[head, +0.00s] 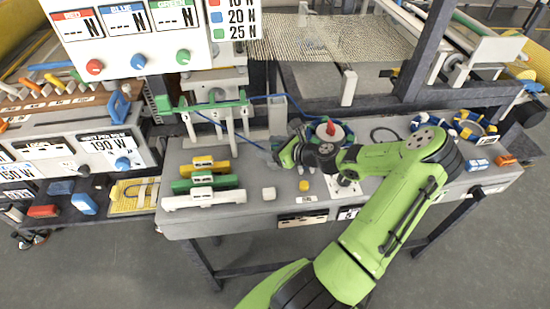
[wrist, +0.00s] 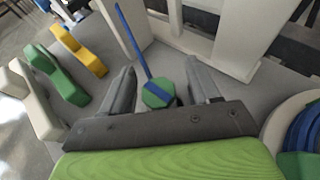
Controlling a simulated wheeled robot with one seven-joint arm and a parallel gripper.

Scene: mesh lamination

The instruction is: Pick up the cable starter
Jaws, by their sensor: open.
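A small green faceted piece with a blue band across it (wrist: 158,94), which looks like the cable starter, shows between my gripper's fingers in the wrist view. A thin blue cable (wrist: 132,38) runs up and away from it. My gripper (wrist: 161,78) is open, with one dark finger on each side of the piece and a visible gap on both sides. In the head view my gripper (head: 272,152) is low over the grey bench (head: 250,215), near its middle. There the piece is not clearly seen at the fingers. The blue cable (head: 208,118) also shows in the head view.
Yellow, green and white blocks (head: 204,200) lie left of my gripper. A green bar on posts (head: 205,106) stands behind them. A round spool with a red top (head: 329,130) stands close to my wrist. Blue-yellow coils (head: 474,125) lie right.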

